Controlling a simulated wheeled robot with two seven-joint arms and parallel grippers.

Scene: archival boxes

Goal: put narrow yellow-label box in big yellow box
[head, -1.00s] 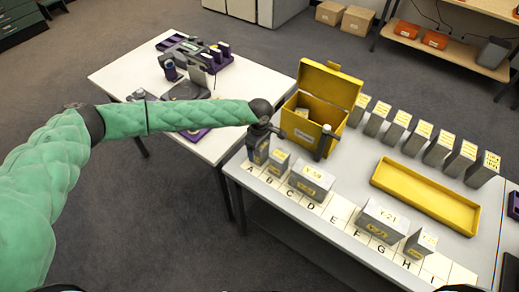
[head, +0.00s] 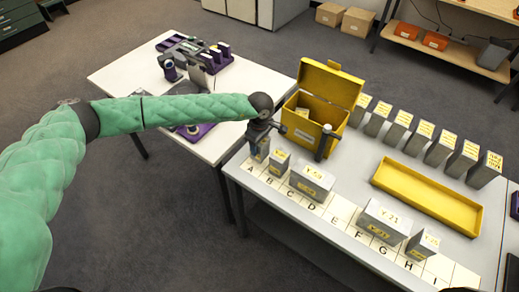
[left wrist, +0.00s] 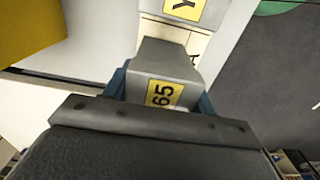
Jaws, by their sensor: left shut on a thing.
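A narrow grey box with a yellow label (head: 261,153) is at the A end of the lettered strip. My left gripper (head: 260,142) is shut on it from above. In the left wrist view, this box (left wrist: 165,62) sits between the blue fingers, its yellow label reading 65. I cannot tell how far its base is from the strip. The big yellow box (head: 318,110) stands just right of the gripper, lid up, with something pale inside. My right gripper is not in view.
Grey yellow-label boxes stand along the lettered strip, including one wide box (head: 312,180) and another (head: 383,221). A row of grey boxes (head: 401,128) stands at the back. A shallow yellow tray (head: 381,179) is empty. A dark upright object (head: 326,143) stands before the big box.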

